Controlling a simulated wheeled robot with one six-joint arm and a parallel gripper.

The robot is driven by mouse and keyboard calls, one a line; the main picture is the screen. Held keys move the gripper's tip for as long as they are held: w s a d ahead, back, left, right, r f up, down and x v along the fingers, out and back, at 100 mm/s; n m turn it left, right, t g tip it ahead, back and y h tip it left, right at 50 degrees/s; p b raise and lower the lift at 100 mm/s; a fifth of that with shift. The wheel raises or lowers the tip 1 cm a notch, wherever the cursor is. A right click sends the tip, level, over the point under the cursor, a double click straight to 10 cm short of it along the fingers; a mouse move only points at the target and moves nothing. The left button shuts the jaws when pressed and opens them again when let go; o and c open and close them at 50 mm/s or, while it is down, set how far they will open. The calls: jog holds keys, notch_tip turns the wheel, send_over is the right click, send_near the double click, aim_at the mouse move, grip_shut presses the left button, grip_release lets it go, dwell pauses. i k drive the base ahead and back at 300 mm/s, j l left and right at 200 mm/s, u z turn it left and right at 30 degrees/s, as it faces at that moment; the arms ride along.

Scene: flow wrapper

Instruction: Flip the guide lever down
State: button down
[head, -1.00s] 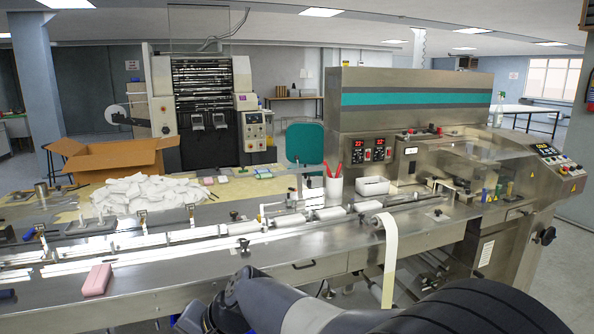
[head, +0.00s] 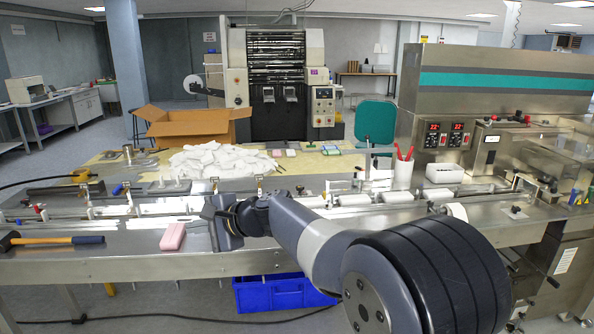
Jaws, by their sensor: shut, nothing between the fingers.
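My gripper (head: 214,218) is at the end of my arm, over the front of the steel infeed table, just right of a pink block. It is shut and holds nothing; its fingertips are small and dark. Several small upright guide posts stand along the infeed track, one (head: 215,187) behind my gripper and another (head: 259,187) to its right. A small fitting with a red knob (head: 38,208) stands at the far left of the track. I cannot tell which of these is the guide lever, nor its position. My gripper and forearm hide part of the track.
The pink block (head: 173,237) and a hammer (head: 52,240) lie on the front of the steel table (head: 120,266). White packs (head: 215,160) lie piled behind the track, near a cardboard box (head: 190,126). A white cup with red pens (head: 402,174) stands right. A blue crate (head: 283,292) is below.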

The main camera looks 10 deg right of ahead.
aim_at(368, 151)
jog(key=i+l+z, duration=0.5)
jog(key=i+l, duration=1.7)
jog(key=i, duration=0.15)
